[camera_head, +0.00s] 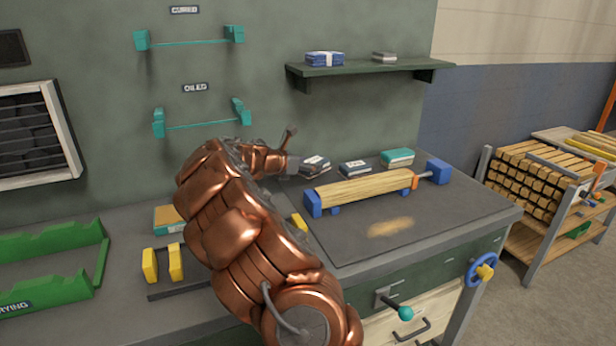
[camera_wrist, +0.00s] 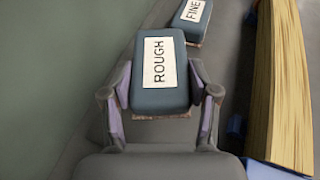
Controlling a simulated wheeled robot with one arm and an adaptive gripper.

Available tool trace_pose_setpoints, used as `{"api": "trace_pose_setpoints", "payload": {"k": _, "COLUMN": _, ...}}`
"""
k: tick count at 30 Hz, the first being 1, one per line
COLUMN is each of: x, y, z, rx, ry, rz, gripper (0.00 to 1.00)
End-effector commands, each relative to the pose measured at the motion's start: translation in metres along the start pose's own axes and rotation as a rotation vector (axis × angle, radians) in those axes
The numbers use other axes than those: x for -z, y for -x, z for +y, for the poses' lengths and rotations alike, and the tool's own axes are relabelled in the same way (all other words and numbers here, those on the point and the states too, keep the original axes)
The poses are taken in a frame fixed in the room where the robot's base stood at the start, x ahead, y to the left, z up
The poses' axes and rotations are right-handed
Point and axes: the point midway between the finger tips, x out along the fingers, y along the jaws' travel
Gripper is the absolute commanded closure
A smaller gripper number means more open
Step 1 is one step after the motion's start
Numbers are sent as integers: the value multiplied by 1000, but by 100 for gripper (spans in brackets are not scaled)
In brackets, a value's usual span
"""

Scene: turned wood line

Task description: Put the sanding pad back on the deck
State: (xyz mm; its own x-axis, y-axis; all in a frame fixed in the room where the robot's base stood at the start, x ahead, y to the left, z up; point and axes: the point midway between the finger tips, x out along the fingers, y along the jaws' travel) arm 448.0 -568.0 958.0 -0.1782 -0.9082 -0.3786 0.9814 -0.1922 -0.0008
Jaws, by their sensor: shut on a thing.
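My gripper (camera_wrist: 160,84) is shut on a blue-grey sanding pad (camera_wrist: 178,98) with a white label reading ROUGH, one finger on each side of it. The same pad shows in the head view (camera_head: 315,165) at the back left of the dark deck (camera_head: 440,214), just right of my gripper. I cannot tell whether the pad touches the deck. A second pad, labelled FINE (camera_wrist: 191,14), lies beyond it in the wrist view, and in the head view (camera_head: 355,168) it sits to its right. A teal pad (camera_head: 397,158) stands further right.
A pale turned wood piece (camera_head: 358,187) lies between blue holders in front of the pads. A wall shelf (camera_head: 370,69) hangs above. Green drying racks (camera_head: 50,262) and a yellow-posted stand (camera_head: 150,265) are at left. A patch of dust (camera_head: 390,227) lies on the open deck front.

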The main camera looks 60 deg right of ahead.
Motion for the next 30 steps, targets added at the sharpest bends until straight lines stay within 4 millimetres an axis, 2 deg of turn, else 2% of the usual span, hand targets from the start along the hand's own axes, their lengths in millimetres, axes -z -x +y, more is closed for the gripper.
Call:
{"api": "trace_pose_setpoints", "payload": {"k": 10, "x": 33, "y": -14, "z": 0, "rx": -1, "ry": 0, "rz": 0, "gripper": 84}}
{"api": "trace_pose_setpoints", "payload": {"k": 21, "x": 37, "y": -15, "z": 0, "rx": -1, "ry": -1, "rz": 0, "gripper": 84}}
{"api": "trace_pose_setpoints", "payload": {"k": 22, "x": 38, "y": -15, "z": 0, "rx": -1, "ry": -1, "rz": 0, "gripper": 39}}
{"api": "trace_pose_setpoints", "payload": {"k": 29, "x": 37, "y": -15, "z": 0, "rx": -1, "ry": -1, "rz": 1, "gripper": 15}}
{"api": "trace_pose_setpoints", "payload": {"k": 30, "x": 37, "y": -15, "z": 0, "rx": -1, "ry": -1, "rz": 1, "gripper": 15}}
